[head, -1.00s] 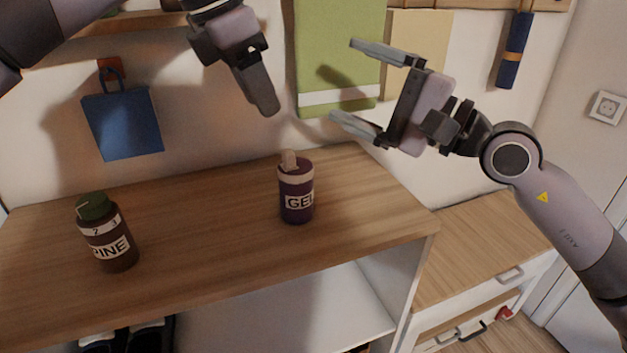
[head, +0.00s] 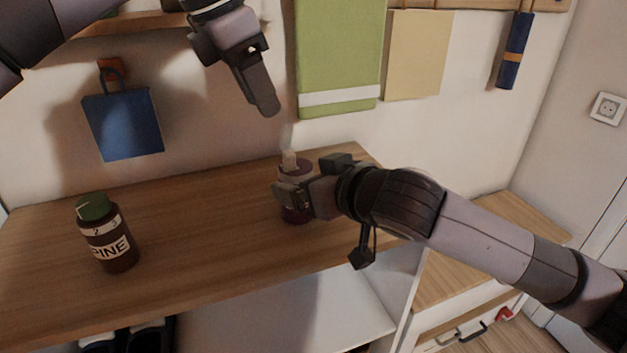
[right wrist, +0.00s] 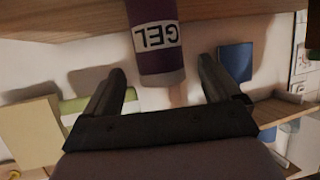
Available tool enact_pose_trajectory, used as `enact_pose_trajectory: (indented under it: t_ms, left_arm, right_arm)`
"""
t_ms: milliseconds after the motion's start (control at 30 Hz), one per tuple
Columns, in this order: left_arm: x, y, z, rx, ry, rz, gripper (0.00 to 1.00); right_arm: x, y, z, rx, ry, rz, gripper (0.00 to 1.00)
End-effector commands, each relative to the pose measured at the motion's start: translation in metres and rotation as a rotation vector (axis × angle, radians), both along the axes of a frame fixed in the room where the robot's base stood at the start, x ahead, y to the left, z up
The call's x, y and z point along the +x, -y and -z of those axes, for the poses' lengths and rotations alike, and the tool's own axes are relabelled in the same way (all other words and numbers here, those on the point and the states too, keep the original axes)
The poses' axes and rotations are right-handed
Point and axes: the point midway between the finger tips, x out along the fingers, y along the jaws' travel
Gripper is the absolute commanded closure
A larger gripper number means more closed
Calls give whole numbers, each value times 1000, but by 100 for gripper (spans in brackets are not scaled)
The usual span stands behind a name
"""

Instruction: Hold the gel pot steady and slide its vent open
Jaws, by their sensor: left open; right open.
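The gel pot (head: 297,217), dark purple with a pale band and a tan vent tab on top, stands upright on the wooden top. My right gripper (head: 290,192) is at the pot from the right and hides most of its label in the head view. In the right wrist view the pot (right wrist: 156,52) appears upside down, around the gap between the open fingers (right wrist: 162,75). I see no clear contact. My left gripper (head: 266,106) is open and empty, above and slightly left of the pot, apart from it.
A brown PINE bottle (head: 108,240) with a green cap stands left on the wooden top (head: 200,235). A blue bag (head: 123,125), a green towel (head: 338,60) and a beige sheet (head: 418,55) hang on the wall behind. The top between bottle and pot is clear.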

Motion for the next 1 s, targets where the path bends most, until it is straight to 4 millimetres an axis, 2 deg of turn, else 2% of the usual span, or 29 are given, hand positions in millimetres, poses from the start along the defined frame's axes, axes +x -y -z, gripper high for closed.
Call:
enact_pose_trajectory:
  t_ms: [400, 600, 900, 933, 1000]
  left_arm:
    - [0, 0, 0, 0, 0, 0, 57]
    - [0, 0, 0, 0, 0, 0, 57]
    - [0, 0, 0, 0, 0, 0, 57]
    - [0, 0, 0, 0, 0, 0, 57]
    - [0, 0, 0, 0, 0, 0, 57]
  right_arm:
    - [39, -25, 19, 6, -4, 1, 9]
    - [47, -30, 23, 5, -3, 0, 9]
    - [48, -30, 23, 6, -3, 0, 9]
    - [48, -30, 23, 6, -3, 0, 16]
    - [48, -30, 23, 6, -4, 0, 39]
